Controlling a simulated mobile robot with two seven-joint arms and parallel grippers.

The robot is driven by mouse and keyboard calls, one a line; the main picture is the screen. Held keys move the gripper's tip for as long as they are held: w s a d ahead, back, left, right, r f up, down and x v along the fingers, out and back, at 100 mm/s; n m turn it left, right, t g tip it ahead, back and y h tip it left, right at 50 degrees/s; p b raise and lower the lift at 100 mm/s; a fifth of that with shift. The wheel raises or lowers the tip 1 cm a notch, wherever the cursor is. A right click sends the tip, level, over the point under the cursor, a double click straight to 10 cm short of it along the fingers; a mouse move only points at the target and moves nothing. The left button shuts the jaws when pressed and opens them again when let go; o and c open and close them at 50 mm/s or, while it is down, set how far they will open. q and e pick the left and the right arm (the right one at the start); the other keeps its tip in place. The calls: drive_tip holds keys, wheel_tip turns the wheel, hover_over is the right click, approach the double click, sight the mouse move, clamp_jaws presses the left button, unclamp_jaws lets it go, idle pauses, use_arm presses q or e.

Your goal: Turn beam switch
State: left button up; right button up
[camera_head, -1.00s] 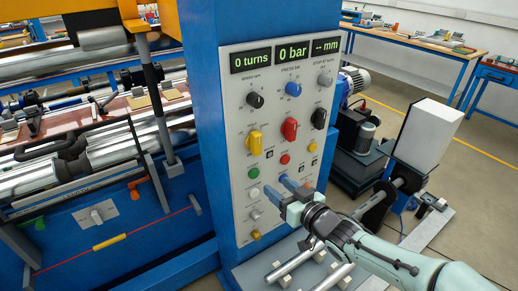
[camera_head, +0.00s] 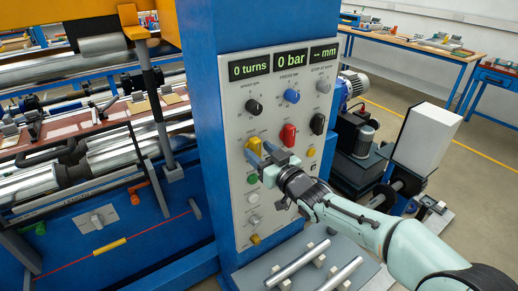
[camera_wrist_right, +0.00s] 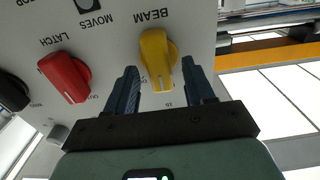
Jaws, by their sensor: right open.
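The yellow beam switch (camera_wrist_right: 158,56) is a rotary knob labelled BEAM on the grey control panel (camera_head: 240,215). In the right wrist view it lies between and just beyond the fingertips of my right gripper (camera_wrist_right: 157,75), slightly tilted, with its handle pointing toward the gripper. My right gripper is open and empty. In the head view the gripper (camera_head: 259,149) is in front of the panel, and its fingers partly cover the yellow beam switch (camera_head: 254,145). Whether a finger touches the knob, I cannot tell. My left gripper is not in view.
The red latch switch (camera_head: 288,135) is close to the right of my gripper. A black knob (camera_head: 317,124) is further right. Several small buttons and knobs lie below. Metal rods (camera_head: 296,264) lie on the grey shelf under the panel. The winding machine stands left.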

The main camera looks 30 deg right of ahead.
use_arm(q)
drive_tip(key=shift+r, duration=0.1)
use_arm(e)
drive_tip(key=shift+w, duration=0.55)
drive_tip(key=shift+s, duration=0.1)
clamp_jaws()
